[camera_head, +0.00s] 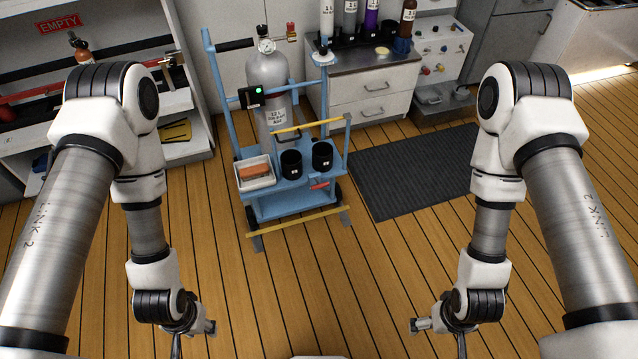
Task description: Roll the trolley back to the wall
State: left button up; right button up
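The blue trolley (275,203) stands on the wooden floor near the top centre, close to the back wall (215,25). It carries a grey gas cylinder (267,78), a white tray (253,177) and two black cups (292,163). A yellow bar (297,222) runs low across its front. My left gripper (177,345) is at the bottom left and my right gripper (461,345) at the bottom right. Both are well apart from the trolley. Their fingers are cut off by the lower edge, so I cannot tell whether they are open.
A dark floor mat (413,172) lies right of the trolley. A drawer cabinet (375,95) with bottles stands behind it. A shelf unit (190,140) with an EMPTY sign (59,24) is on the left. The floor between my arms is clear.

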aim_at(296, 165)
jog(key=i+l+u, duration=0.25)
jog(key=u, duration=0.15)
jog(key=i+l+u, duration=0.2)
jog(key=l+u, duration=0.2)
jog(key=i+l+u, duration=0.15)
jog(key=l+u, duration=0.25)
jog(key=l, duration=0.15)
